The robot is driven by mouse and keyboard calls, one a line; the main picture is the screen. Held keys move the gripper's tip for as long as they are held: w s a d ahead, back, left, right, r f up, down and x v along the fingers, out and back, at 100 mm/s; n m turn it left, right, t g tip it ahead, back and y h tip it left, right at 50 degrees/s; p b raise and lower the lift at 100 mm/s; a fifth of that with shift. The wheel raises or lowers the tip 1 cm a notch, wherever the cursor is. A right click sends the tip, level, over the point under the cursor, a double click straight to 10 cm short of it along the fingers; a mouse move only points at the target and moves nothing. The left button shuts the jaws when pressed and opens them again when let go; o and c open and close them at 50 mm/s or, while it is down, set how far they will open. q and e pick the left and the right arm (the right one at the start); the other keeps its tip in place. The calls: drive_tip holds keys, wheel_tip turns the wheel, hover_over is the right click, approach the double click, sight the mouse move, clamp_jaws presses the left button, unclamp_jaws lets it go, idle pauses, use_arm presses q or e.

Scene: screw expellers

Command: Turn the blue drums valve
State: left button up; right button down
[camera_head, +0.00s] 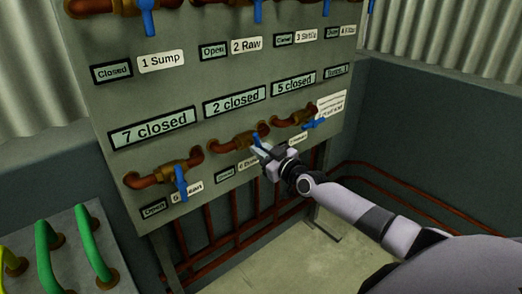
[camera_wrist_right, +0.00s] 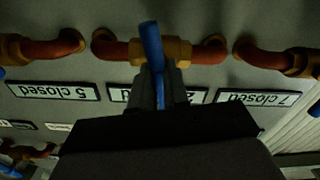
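The panel's lower row has brass valves with blue levers on copper pipes. The middle one, the valve (camera_head: 239,140), has a small, blurred label below it, partly hidden by my arm; it seems to start with "Dr". My right gripper (camera_head: 263,152) is at this valve's blue lever (camera_head: 257,139). In the right wrist view, which is upside down, the blue lever (camera_wrist_right: 152,45) runs down between the dark fingers of my right gripper (camera_wrist_right: 162,78), one close on each side. Whether they press on it I cannot tell. My left gripper is not in view.
Neighbouring valves stand close by: one left (camera_head: 178,172) with its lever hanging down, one right (camera_head: 299,117). Display plates above read "7 closed" (camera_head: 154,129), "2 closed" and "5 closed". Green handles or pipes (camera_head: 49,250) stand at lower left. Floor below is clear.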

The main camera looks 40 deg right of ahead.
drive_tip(key=shift+r+m, duration=0.1)
drive_tip(key=shift+m, duration=0.3)
drive_tip(key=shift+w+m+b, duration=0.1)
drive_tip(key=shift+m+b, duration=0.55)
drive_tip(key=shift+m, duration=1.75)
drive_tip(key=c, duration=0.9)
unclamp_jaws()
drive_tip(key=shift+c, duration=0.2)
